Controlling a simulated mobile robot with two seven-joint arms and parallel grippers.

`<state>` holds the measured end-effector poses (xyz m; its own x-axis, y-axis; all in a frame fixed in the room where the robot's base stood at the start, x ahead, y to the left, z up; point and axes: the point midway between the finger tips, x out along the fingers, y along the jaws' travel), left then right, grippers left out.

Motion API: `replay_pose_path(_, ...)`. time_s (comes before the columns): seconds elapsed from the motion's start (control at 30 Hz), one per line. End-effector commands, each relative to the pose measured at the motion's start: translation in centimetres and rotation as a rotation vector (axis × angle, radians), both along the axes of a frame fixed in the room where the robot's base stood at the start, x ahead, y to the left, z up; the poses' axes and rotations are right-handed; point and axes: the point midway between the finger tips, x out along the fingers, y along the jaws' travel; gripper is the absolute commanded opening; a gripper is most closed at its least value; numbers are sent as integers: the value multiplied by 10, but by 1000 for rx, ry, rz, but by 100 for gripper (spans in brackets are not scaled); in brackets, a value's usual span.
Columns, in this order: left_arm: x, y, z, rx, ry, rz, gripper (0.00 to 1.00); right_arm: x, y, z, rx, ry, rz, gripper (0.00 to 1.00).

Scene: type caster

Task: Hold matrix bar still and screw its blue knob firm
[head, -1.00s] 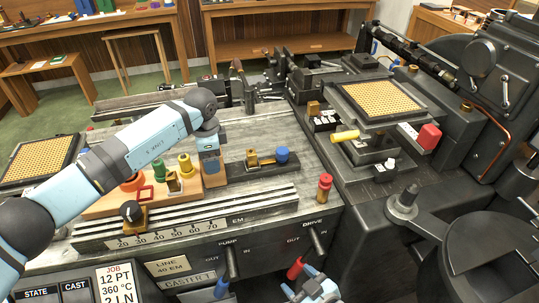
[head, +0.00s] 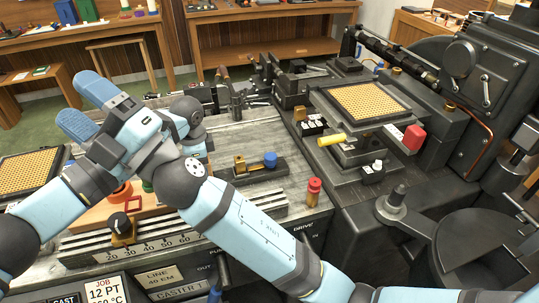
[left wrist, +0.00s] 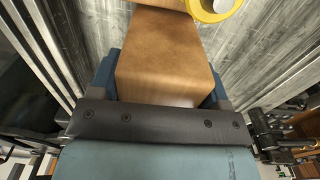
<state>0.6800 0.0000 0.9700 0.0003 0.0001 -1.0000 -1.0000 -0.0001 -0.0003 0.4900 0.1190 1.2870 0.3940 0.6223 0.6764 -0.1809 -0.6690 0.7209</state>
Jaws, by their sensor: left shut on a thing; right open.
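The matrix bar (head: 240,175) is a dark bar lying on the grey bench in the head view. It carries a small brass block (head: 240,163) and the blue knob (head: 270,159) on its right part. My left gripper (left wrist: 162,80) is shut on a tan block (left wrist: 165,55) in the left wrist view. Whether that block belongs to the bar cannot be told. In the head view my right arm covers most of the left gripper. My right gripper (head: 83,107) is open and empty, its blue fingers pointing up and left, well left of the blue knob.
A wooden board (head: 90,217) with coloured knobs lies left of the bar, partly hidden by my right arm. A red-topped peg (head: 314,190) stands at the right front. The casting machine (head: 470,75) fills the right. Bare bench lies behind the bar.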

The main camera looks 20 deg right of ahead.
Motion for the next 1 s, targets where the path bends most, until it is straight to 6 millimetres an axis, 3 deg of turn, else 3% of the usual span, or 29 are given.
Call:
replay_pose_path(0.07,0,0,0,-1,0,0,46,11,16,8,-110,-154,-29,65)
replay_pose_path(0.2,0,0,1,-1,-1,0,46,42,31,6,-323,-458,-104,65)
replay_pose_path(0.43,0,0,1,-1,0,0,46,107,25,14,-605,-963,-230,65)
replay_pose_path(0.6,0,0,0,-1,0,0,46,157,-2,38,-752,-1310,-316,65)
replay_pose_path(0.83,0,0,0,-1,0,0,46,205,-50,74,-880,-1666,-384,65)
replay_pose_path(0.93,0,0,0,-1,0,0,46,219,-79,70,-982,-1789,-315,65)
replay_pose_path(1.0,0,0,0,-1,0,0,46,222,-100,48,-1082,-1824,-197,65)
